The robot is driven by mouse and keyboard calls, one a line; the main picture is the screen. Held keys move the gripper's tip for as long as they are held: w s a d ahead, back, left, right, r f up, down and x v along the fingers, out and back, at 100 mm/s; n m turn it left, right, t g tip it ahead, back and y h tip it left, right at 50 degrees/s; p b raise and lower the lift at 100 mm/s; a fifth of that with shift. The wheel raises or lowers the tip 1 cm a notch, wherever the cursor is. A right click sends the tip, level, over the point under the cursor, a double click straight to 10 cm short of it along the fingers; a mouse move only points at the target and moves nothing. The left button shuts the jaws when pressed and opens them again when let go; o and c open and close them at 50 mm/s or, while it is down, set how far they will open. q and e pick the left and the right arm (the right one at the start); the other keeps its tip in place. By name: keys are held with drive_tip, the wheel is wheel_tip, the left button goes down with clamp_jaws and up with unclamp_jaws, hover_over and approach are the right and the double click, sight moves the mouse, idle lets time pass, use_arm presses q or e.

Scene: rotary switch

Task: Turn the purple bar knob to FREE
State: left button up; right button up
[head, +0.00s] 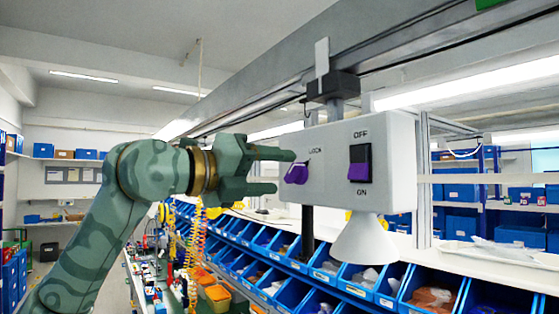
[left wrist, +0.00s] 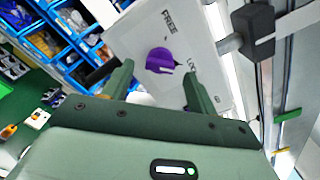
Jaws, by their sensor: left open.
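The purple bar knob (head: 297,173) is on the left part of a white box's front face (head: 330,150). In the head view the label LOCK shows at its upper right. My right gripper is not in view.
A black and purple rocker switch (head: 360,162) marked OFF and ON sits to the right on the same box. A white cone (head: 362,240) hangs under the box. Blue bins (head: 340,272) line the shelf below. A rail (head: 300,70) runs overhead.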

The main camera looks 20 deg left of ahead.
use_arm(q)
drive_tip(key=shift+x, duration=1)
drive_tip(key=c, duration=1)
